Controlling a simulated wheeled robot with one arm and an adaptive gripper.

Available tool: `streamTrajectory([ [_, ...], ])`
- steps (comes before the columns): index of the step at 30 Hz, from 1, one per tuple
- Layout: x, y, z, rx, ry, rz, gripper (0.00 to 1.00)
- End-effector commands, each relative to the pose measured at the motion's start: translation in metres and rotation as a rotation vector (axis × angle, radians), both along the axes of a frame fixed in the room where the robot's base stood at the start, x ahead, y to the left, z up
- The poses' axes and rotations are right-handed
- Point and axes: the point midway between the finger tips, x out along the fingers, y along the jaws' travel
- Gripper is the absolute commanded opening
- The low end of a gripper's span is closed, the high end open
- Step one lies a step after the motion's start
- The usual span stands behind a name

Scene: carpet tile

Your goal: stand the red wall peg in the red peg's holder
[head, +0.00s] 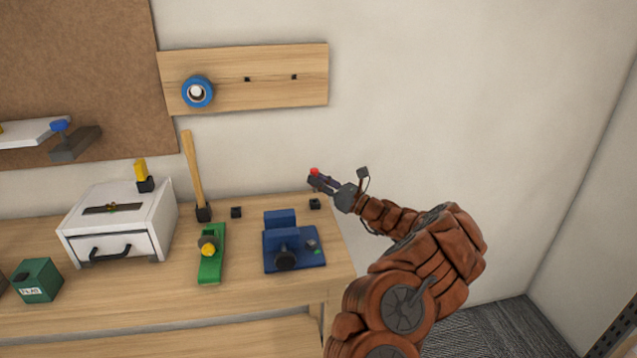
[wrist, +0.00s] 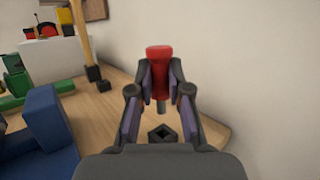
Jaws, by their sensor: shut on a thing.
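My gripper (head: 318,180) is shut on the red wall peg (wrist: 159,54) and holds it above the back right of the workbench. The peg's red head is up, and a short grey shaft (wrist: 160,105) shows below it between the fingers. In the head view the red head (head: 314,171) shows at the fingertips. A small black square holder (wrist: 162,134) with an open socket stands on the bench below the peg, apart from it. It also shows in the head view (head: 314,204). No red marking is visible on it, so I cannot tell whose holder it is.
A blue vise (head: 295,250) stands just in front of the holder. A second small black block (head: 236,212) and an upright wooden handle (head: 191,165) are to the left. A green tool (head: 212,262) and a white drawer box (head: 122,222) stand further left. The wall is close behind.

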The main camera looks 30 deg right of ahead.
Motion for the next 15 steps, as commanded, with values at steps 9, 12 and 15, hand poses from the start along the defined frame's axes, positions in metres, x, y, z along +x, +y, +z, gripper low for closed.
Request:
streamTrajectory([
  [9,0.0,0.0,0.011,0.0,0.0,0.0,0.0],
  [12,0.0,0.0,0.014,0.0,0.0,0.0,0.0],
  [15,0.0,0.0,0.017,0.0,0.0,0.0,0.0],
])
